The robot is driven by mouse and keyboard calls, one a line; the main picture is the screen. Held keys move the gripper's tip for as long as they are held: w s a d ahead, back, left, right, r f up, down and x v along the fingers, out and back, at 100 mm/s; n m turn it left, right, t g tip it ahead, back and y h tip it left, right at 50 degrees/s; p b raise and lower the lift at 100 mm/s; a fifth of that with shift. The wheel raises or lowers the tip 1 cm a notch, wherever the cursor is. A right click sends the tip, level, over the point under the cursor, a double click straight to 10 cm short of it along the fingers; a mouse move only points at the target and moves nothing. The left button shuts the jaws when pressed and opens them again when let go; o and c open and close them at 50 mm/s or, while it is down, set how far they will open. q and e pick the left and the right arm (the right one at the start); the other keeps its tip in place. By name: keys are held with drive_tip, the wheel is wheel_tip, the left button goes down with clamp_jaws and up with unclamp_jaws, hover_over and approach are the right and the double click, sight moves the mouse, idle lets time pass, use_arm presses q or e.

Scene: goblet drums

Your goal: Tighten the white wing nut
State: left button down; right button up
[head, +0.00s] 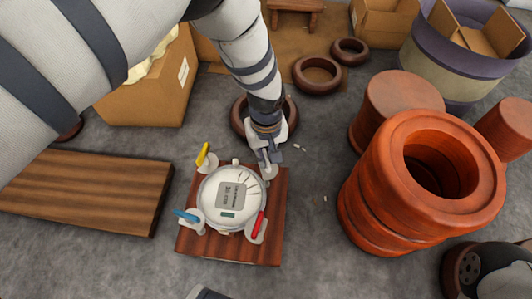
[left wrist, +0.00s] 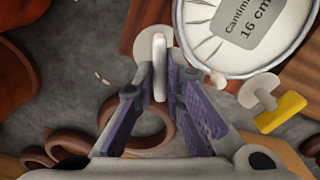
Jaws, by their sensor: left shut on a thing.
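The white wing nut (left wrist: 159,68) stands between the purple-padded fingers of my left gripper (left wrist: 160,85), which is shut on it. In the head view my left gripper (head: 267,162) reaches down to the upper right of the round white drum head (head: 213,190) and hides most of the nut. The drum head carries a grey label and also shows in the left wrist view (left wrist: 205,45). Around it sit a yellow wing nut (head: 203,154), a blue wing nut (head: 186,215) and a red wing nut (head: 258,225). My right gripper is not in view.
The drum head is on a reddish wooden board (head: 270,250) on the grey floor. A striped wooden slab (head: 80,195) lies left. A large orange-red drum body (head: 365,215) stands right. Brown rings (head: 318,74) and cardboard boxes (head: 150,95) are behind.

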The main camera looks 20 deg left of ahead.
use_arm(q)
drive_tip(key=m+p, duration=0.1)
drive_tip(key=m, duration=0.4)
drive_tip(key=shift+m, duration=0.3)
drive_tip(key=m+p, duration=0.1)
drive_tip(key=m, duration=1.1)
drive_tip(key=shift+m, duration=0.3)
drive_tip(key=m, duration=0.5)
drive_tip(key=shift+m, duration=0.7)
drive_tip(key=c, duration=1.7)
unclamp_jaws()
drive_tip(key=shift+o, duration=0.2)
